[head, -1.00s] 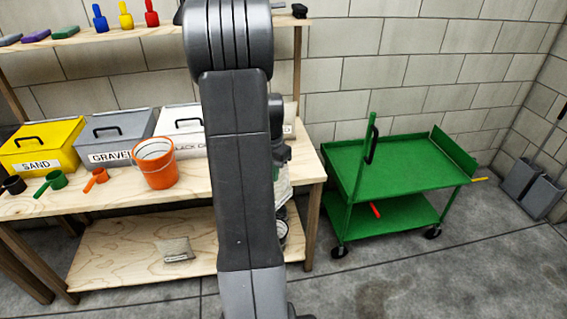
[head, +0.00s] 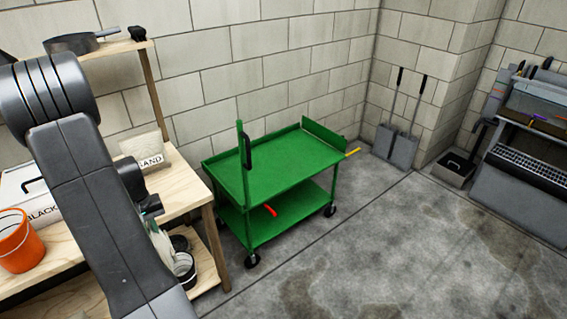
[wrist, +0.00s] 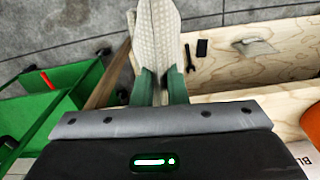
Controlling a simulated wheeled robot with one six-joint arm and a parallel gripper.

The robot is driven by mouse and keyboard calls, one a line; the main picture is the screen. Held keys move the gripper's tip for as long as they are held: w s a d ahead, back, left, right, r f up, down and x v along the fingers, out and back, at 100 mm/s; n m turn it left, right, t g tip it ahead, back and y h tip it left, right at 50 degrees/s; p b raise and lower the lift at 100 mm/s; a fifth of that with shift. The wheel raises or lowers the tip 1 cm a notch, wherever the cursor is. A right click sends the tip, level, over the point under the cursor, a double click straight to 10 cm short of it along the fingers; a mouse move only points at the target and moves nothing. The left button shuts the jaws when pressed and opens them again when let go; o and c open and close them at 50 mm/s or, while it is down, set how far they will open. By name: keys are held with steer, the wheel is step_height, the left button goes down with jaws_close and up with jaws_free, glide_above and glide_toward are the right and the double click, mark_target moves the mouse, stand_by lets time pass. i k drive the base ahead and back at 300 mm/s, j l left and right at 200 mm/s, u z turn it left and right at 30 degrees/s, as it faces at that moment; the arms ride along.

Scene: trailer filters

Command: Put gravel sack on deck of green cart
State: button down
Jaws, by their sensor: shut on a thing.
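My gripper (wrist: 160,90) is shut on a pale woven sack (wrist: 158,25) in the wrist view, with its green fingers on either side. No label shows on it, so I cannot confirm it is the gravel sack. In the head view my arm hides most of the gripper, and a pale strip of the sack (head: 160,240) shows beside the bench's right end. The green cart (head: 280,162) stands right of the bench, its upper deck bare. The cart also shows at the left of the wrist view (wrist: 75,80). The sack is apart from the cart.
The cart has an upright handle post (head: 240,160) at its left and a raised end panel (head: 325,139). A red item (head: 270,210) is on its lower shelf. A pale piece marked SAND (head: 146,158) and an orange bucket (head: 18,240) are on the bench.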

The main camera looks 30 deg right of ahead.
mark_target(295, 150)
steer(key=i+l+z, duration=0.15)
steer(key=l+z, duration=0.35)
steer(key=i+l+z, duration=0.2)
steer(key=z, duration=0.3)
steer(key=i+l+z, duration=0.25)
steer(key=z, duration=0.25)
steer(key=i+l+z, duration=0.1)
steer(key=i+z, duration=0.2)
steer(key=z, duration=0.2)
steer(key=i+z, duration=0.4)
steer(key=i, duration=0.55)
steer(key=i+u, duration=0.25)
steer(key=u, duration=0.15)
steer(key=i+l+u, duration=0.15)
steer(key=u, duration=0.25)
steer(key=i+u, duration=0.1)
steer(key=u, duration=0.25)
steer(key=i+u, duration=0.15)
steer(key=u, duration=0.25)
steer(key=i+l+u, duration=0.1)
steer(key=u, duration=0.25)
steer(key=i+u, duration=0.2)
steer(key=u, duration=0.2)
steer(key=i+u, duration=0.15)
steer(key=u, duration=0.2)
steer(key=i+l+u, duration=0.1)
steer(key=u, duration=0.3)
steer(key=i, duration=0.1)
